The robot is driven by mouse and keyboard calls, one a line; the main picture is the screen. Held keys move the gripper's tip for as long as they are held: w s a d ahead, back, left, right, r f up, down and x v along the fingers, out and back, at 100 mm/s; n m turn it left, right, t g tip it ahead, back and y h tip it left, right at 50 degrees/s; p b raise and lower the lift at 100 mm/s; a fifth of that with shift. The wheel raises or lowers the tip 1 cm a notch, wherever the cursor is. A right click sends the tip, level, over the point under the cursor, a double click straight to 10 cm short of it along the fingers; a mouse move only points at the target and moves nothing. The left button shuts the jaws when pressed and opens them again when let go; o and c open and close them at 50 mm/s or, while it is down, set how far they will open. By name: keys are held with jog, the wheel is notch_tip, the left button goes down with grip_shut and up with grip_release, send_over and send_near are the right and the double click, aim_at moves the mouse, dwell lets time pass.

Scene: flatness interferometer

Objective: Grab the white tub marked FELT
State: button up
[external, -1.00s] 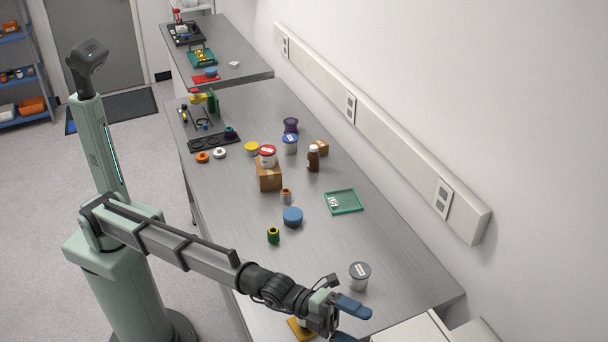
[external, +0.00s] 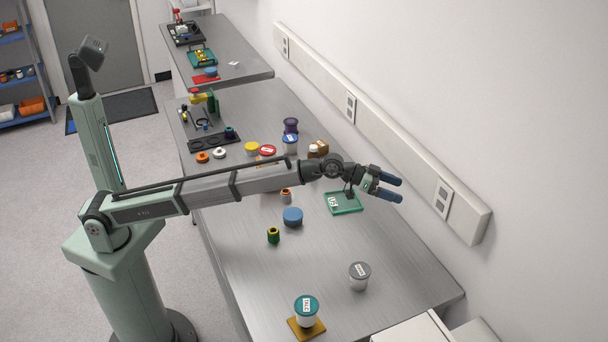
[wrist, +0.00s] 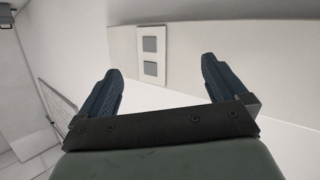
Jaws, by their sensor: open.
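Several tubs with lids and labels stand on the long bench; the print is too small to read, so I cannot tell which is FELT. A white tub with a teal lid (external: 306,312) stands on an ochre pad (external: 293,327) at the front. A tub with a grey lid (external: 359,276) is to its right. My gripper (external: 397,190) is open and empty, raised near the wall, apart from all tubs. It also shows in the wrist view (wrist: 160,75).
A green tray (external: 345,207), a blue round container (external: 292,216) and a green-and-yellow spool (external: 273,235) lie mid-bench. A brown bottle and a cardboard box are partly behind my arm. A socket rail (external: 465,213) runs along the wall. The bench's front right is mostly clear.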

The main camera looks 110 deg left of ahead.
jog(key=s+a+f+n+g+h, duration=0.1)
jog(key=s+a+f+n, duration=0.4)
jog(key=a, duration=0.4)
jog(key=s+a+f+n+g+h, duration=0.1)
jog(key=s+a+f+n, duration=0.2)
jog(key=s+a+n, duration=0.35)
jog(key=n+t+h, duration=0.1)
jog(key=n+h, duration=0.1)
jog(key=n, duration=1.8)
send_near(288, 137)
jog(key=x, duration=0.7)
jog(key=shift+w+d, duration=0.2)
jog(key=shift+d, duration=0.1)
jog(key=shift+a+x, duration=0.2)
jog(key=shift+x, duration=1.1)
jog(key=shift+a+x, duration=0.15)
jog(key=shift+x, duration=1.2)
jog(key=shift+f, duration=0.1)
jog(key=c, duration=1)
